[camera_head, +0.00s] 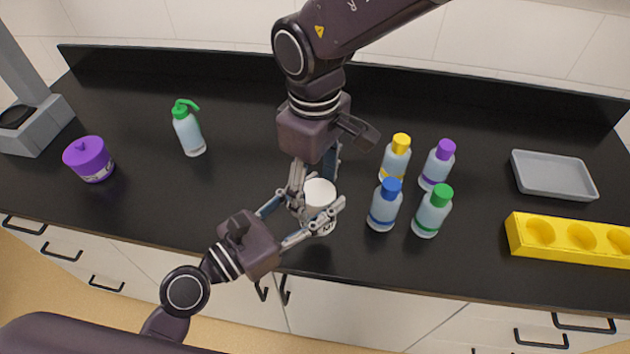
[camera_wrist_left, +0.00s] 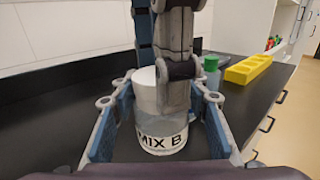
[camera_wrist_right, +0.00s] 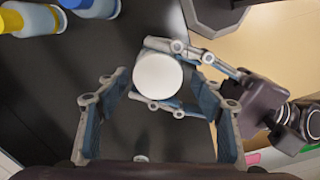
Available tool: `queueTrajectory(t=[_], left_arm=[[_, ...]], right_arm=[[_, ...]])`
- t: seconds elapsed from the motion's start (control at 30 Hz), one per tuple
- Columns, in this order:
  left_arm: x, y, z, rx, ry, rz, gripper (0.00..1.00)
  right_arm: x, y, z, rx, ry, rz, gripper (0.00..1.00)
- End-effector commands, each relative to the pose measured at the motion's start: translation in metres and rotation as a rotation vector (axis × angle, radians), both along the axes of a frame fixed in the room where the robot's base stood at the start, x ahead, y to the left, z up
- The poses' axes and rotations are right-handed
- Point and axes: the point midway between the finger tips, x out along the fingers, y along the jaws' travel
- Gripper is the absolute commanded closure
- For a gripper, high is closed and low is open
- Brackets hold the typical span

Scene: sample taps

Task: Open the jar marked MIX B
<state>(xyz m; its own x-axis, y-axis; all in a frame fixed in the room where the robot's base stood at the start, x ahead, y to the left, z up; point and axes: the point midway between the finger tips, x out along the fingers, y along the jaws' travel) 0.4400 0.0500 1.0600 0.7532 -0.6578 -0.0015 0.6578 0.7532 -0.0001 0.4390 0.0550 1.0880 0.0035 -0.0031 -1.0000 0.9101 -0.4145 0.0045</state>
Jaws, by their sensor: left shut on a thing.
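The jar marked MIX B (camera_head: 319,222) stands upright near the front edge of the black bench, with its white lid (camera_head: 319,191) on. Its label shows in the left wrist view (camera_wrist_left: 160,143). My left gripper (camera_head: 314,212) comes in low from the left and is shut on the jar's body, one finger on each side. My right gripper (camera_head: 316,178) points down from above, its fingers open on either side of the lid. In the right wrist view the round lid (camera_wrist_right: 158,75) lies between these fingers, with gaps visible. One right finger partly hides the jar in the left wrist view.
Bottles with yellow (camera_head: 396,160), purple (camera_head: 438,166), blue (camera_head: 385,206) and green (camera_head: 432,212) caps stand close on the right. Farther right are a grey tray (camera_head: 553,176) and a yellow rack (camera_head: 570,240). A wash bottle (camera_head: 188,130) and a purple pot (camera_head: 89,160) stand left.

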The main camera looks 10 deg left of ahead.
Motion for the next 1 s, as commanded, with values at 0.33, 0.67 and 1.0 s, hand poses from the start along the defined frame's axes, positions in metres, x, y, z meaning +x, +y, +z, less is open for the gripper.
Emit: queueTrajectory(t=[0.33,0.67,1.0], left_arm=[[0.000,0.000,0.000,-0.001,-0.001,0.000,1.00],[0.000,0.000,0.000,-0.001,-0.001,0.000,1.00],[0.000,0.000,0.000,-0.001,-0.001,0.000,1.00]], right_arm=[[-0.001,0.001,0.000,0.001,0.002,0.000,0.76],[-0.001,0.000,0.000,0.001,0.002,0.000,0.36],[0.001,0.000,0.021,0.003,-0.003,-0.001,0.36]])
